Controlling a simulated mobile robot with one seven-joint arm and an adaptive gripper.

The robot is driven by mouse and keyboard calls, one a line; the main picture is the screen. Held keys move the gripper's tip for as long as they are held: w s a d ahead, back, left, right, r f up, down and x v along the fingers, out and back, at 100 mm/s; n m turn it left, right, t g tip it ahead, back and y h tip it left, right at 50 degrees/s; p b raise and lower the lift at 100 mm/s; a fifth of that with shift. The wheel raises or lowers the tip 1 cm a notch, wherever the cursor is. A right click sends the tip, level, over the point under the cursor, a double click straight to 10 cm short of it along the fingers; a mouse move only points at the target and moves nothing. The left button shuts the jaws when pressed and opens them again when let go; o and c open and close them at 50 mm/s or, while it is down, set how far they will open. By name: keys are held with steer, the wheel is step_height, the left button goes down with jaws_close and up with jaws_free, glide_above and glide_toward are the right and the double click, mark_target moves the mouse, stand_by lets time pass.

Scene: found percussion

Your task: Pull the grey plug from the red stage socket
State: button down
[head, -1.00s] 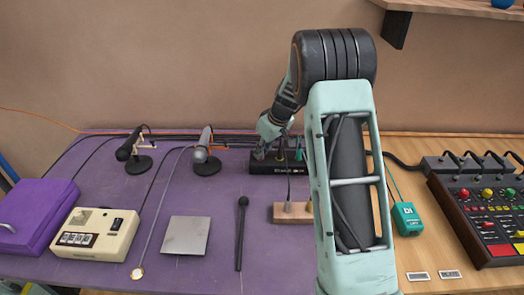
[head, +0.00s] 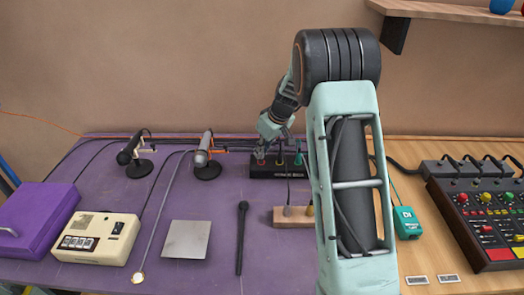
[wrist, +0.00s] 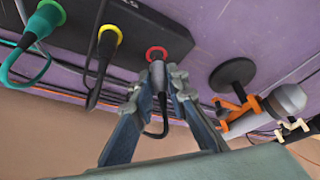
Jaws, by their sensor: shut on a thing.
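The black stage box (head: 270,172) stands at the back of the purple table top. In the wrist view its red socket (wrist: 157,52) is beside a yellow one and a green one. The grey plug (wrist: 158,77) is lined up with the red socket, its front end at the red ring; I cannot tell how deep it sits. My gripper (wrist: 158,84) is shut on the plug, one finger on each side, and it also shows above the box in the head view (head: 263,149). A dark cable loops down from the plug.
Two microphones on stands (head: 130,152) (head: 206,158) are left of the box. A wooden block (head: 293,222) with plugs lies in front. A mixer (head: 485,215) is at right.

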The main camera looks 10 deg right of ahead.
steer(key=shift+r+p, duration=0.55)
steer(key=shift+r, duration=0.9)
